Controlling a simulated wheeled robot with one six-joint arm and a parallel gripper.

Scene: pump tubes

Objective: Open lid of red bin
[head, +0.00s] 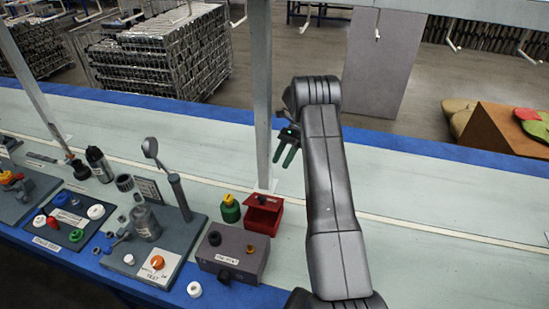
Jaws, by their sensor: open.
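The red bin (258,222) is a small box on the pale bench, just behind the grey control box. Its red lid (265,199) shows at the top with a small knob on it. The picture is too small to tell how far the lid is from shut. My gripper (283,164) is above and behind the bin in the picture, to the left of my dark arm. Its two greenish fingers point down and are apart, with nothing between them. It does not touch the bin.
A green bottle with a yellow cap (230,208) stands close to the bin's left. The grey control box (232,253) is in front. A test stand (150,235) is further left. A grey upright post (262,90) rises behind the bin. The bench right of my arm is clear.

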